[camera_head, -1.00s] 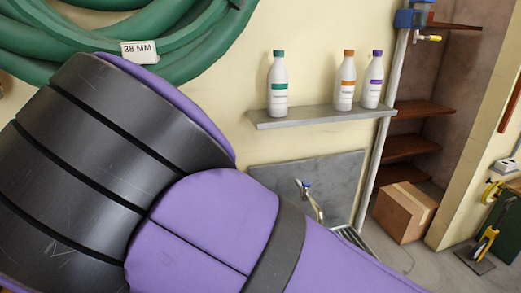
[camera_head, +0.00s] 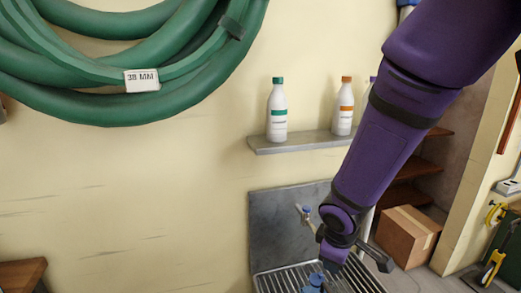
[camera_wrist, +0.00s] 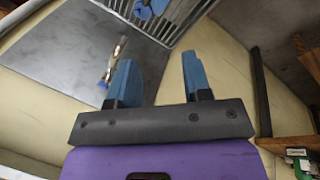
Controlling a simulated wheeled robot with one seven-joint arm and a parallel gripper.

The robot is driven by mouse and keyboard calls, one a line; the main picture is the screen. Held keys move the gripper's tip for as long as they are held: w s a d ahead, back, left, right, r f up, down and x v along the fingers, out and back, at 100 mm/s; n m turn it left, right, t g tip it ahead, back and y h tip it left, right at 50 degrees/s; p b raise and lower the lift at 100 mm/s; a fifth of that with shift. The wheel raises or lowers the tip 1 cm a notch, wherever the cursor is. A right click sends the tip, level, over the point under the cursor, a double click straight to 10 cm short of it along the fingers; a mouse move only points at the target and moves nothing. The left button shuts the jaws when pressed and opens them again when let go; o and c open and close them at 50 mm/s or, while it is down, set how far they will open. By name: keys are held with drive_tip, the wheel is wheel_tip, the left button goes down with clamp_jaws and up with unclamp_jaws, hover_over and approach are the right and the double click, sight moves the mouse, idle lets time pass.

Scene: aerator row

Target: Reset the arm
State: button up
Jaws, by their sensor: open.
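My gripper (camera_wrist: 158,60) is open, its two blue fingers apart and nothing between them in the wrist view. In the head view my purple arm reaches down from the top right, its end in front of the grey sink panel and above the slatted drain grate. The fingers cannot be made out clearly there. A brass tap (camera_wrist: 116,58) on the panel lies beyond the left finger in the wrist view. It also shows in the head view (camera_head: 307,217), just left of my wrist.
A blue object (camera_head: 314,283) sits on the grate (camera_head: 272,283). A shelf (camera_head: 285,145) holds a green-capped bottle (camera_head: 277,112), an orange-capped bottle (camera_head: 343,108) and a partly hidden purple one. A green hose (camera_head: 110,105) hangs left. A cardboard box (camera_head: 407,236) stands right.

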drive_tip(key=s+d+r+m+y, duration=0.1)
drive_tip(key=s+d+r+m, duration=0.3)
drive_tip(key=r, duration=0.4)
drive_tip(key=s+d+r+m+y, duration=0.1)
drive_tip(key=s+d+r+m, duration=0.15)
drive_tip(key=d+r, duration=0.5)
drive_tip(key=s+d+r+m+t, duration=0.1)
drive_tip(key=s+r+m, duration=0.3)
drive_tip(key=s+r, duration=0.6)
drive_tip(key=shift+s+d+m+t+h, duration=0.25)
drive_tip(key=shift+m+t+h, duration=0.1)
drive_tip(key=shift+t, duration=0.15)
